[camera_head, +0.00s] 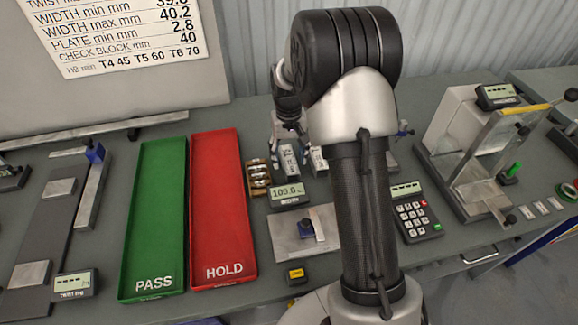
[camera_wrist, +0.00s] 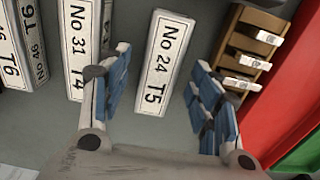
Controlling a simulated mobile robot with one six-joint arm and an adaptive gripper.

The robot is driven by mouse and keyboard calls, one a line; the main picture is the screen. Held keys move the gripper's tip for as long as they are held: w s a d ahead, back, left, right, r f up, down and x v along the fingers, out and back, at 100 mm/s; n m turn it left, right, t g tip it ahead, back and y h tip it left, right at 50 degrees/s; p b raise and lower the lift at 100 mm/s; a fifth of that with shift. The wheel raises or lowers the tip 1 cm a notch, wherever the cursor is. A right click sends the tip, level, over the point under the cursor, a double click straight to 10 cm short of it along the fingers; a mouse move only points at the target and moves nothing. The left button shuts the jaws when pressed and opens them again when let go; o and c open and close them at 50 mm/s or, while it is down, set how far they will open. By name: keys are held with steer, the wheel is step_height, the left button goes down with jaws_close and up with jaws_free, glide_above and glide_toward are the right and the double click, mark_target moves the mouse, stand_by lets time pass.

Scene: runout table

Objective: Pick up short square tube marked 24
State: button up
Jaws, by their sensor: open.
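The short square tube marked No 24 T5 (camera_wrist: 161,62) lies on the grey table in the wrist view, its black-on-white label facing up. My gripper (camera_wrist: 160,95) is open, with blue-padded fingers on either side of the tube and a gap to each. I cannot tell how high the fingers are above the table. In the head view my gripper (camera_head: 290,150) is small and partly hidden behind my arm, over the tubes at the back of the table. There the tube marked 24 cannot be told apart clearly.
Left of it in the wrist view lie a tube marked No 31 T4 (camera_wrist: 76,40) and one marked No 46 T6 (camera_wrist: 33,45). A wooden rack (camera_wrist: 250,48) stands close on the right. A red HOLD tray (camera_head: 222,215) and green PASS tray (camera_head: 157,215) are empty.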

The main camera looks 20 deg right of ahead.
step_height(320, 180, down, 2)
steer(key=shift+f, duration=0.1)
steer(key=shift+c, duration=0.4)
steer(key=c, duration=1.1)
steer(key=shift+c, duration=0.2)
